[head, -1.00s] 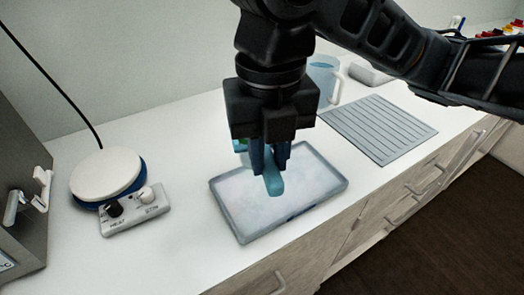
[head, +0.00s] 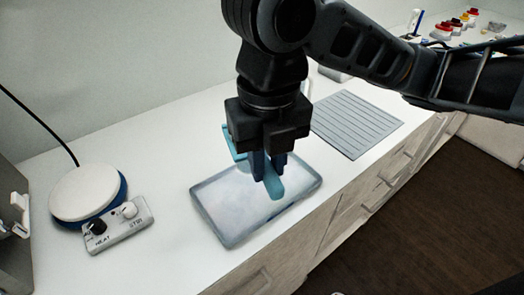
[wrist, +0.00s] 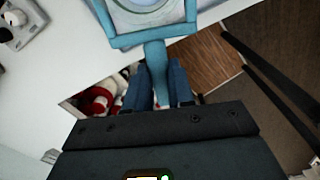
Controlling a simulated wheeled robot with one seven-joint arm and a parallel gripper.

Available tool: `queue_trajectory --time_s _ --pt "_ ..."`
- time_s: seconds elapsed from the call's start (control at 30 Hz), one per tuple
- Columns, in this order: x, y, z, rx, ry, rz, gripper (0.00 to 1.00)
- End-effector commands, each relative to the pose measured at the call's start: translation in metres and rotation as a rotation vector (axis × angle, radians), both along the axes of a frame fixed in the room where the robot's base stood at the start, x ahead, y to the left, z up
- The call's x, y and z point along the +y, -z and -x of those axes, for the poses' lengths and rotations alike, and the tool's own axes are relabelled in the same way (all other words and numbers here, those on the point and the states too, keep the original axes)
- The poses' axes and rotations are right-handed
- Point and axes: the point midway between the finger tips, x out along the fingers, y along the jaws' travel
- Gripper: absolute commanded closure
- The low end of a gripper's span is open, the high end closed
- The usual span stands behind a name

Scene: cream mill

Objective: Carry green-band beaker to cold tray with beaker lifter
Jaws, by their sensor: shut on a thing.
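My gripper (head: 268,168) is shut on the handle of the teal beaker lifter (head: 272,185), above the pale cold tray (head: 235,210). Part of the lifter's square frame shows left of my gripper. In the wrist view, the lifter handle (wrist: 154,58) runs between my fingers (wrist: 158,78) to the frame at the top edge. A round, clear glass shape, likely the beaker (wrist: 143,4), shows inside the frame, cut off by the picture edge. No green band is visible now; my gripper hides that area in the head view.
A round white hotplate (head: 85,193) with knobs stands at the left. A grey ribbed mat (head: 355,122) lies right of the tray. Several coloured-cap items (head: 460,20) stand at the far right. The counter's front edge runs close to the tray.

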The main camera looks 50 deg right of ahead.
Motion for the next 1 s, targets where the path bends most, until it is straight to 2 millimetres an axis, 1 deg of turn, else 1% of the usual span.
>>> queue_trajectory --time_s 0.03,0.53,0.77,1.0 --pt "-0.001 -0.003 0.001 0.002 0.0 -0.001 1.0" --pt "-0.007 -0.002 0.01 -0.003 -0.002 -0.002 1.0" --pt "-0.007 0.002 0.011 -0.003 -0.004 -0.002 1.0" --pt "-0.007 0.01 0.011 -0.003 -0.004 -0.001 1.0"
